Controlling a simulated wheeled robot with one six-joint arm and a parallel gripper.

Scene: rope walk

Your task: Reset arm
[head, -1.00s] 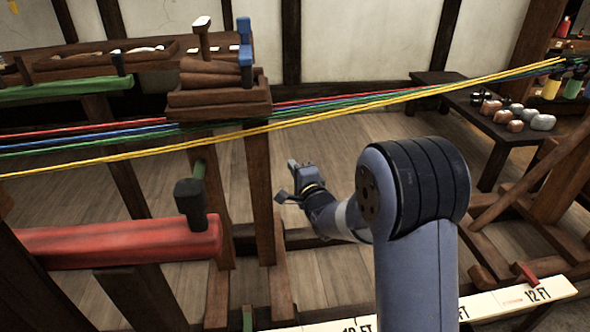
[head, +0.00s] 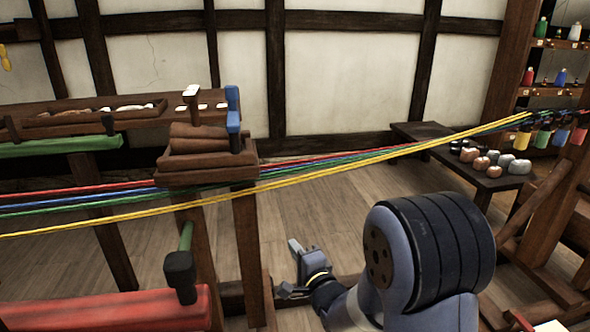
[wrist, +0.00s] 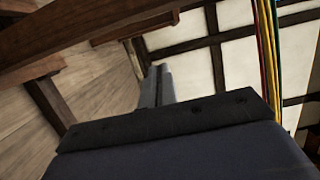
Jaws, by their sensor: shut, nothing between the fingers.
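My gripper (head: 296,262) is at the end of my folded arm, low in the middle of the head view, in front of the plank floor. It is below the stretched cords and touches nothing that I can see. Its fingers are shut and empty. In the wrist view my gripper (wrist: 157,82) points away, with the fingers close together. The red, blue, green and yellow cords (head: 330,174) run across the head view above my gripper. They also show at the upper right of the wrist view (wrist: 268,50).
A wooden post stand (head: 243,230) with a block on top is left of my gripper. A red beam (head: 110,310) is at lower left. A dark low table (head: 420,132) with several weights and a bottle shelf (head: 565,44) are at right. Floor shows behind my gripper.

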